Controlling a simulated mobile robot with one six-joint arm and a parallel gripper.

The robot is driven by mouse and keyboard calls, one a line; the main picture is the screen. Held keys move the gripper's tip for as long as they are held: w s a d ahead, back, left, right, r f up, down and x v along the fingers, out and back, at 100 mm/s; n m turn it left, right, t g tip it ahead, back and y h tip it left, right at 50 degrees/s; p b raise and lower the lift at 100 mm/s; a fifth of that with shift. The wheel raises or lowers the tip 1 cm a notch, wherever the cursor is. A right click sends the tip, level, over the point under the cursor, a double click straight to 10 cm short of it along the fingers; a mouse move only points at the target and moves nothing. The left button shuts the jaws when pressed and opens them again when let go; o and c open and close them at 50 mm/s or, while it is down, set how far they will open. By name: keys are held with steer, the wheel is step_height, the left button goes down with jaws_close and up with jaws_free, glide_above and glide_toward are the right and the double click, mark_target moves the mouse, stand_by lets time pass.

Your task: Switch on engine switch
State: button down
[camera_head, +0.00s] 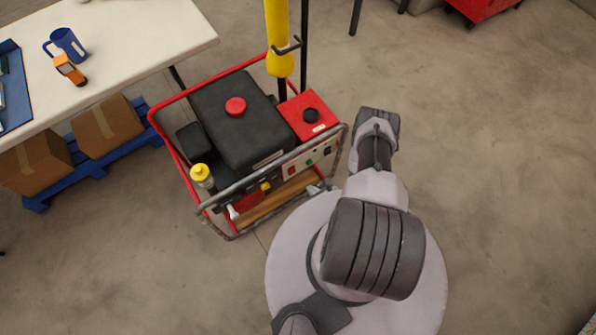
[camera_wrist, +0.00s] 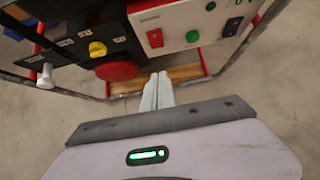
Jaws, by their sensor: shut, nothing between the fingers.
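The pump unit (camera_head: 242,125) stands in a red and grey tube frame. Its white control panel (camera_wrist: 180,17) carries a red rocker switch (camera_wrist: 156,38), a green round button (camera_wrist: 193,36) and a black switch (camera_wrist: 232,27). To the left are a yellow knob (camera_wrist: 97,49) and a red round knob (camera_wrist: 117,70). My gripper (camera_wrist: 163,78) is shut and empty. In the wrist view its fingertips are just below the panel, under the red rocker, apparently apart from it.
The frame's grey bar (camera_head: 275,168) runs along the pump's front, close to my gripper. A white table (camera_head: 130,40) with a blue mug (camera_head: 68,44) is at the upper left, with boxes (camera_head: 107,124) below.

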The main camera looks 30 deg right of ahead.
mark_target(293, 173)
steer(key=w+r+b+x, duration=0.1)
steer(key=w+b+x, duration=0.1)
steer(key=b+x, duration=0.7)
steer(key=shift+x, duration=1.75)
steer(key=shift+w+r, duration=0.15)
steer(key=shift+w, duration=0.05)
steer(key=shift+w+b, duration=0.15)
steer(key=shift+b, duration=0.15)
steer(key=shift+d, duration=0.1)
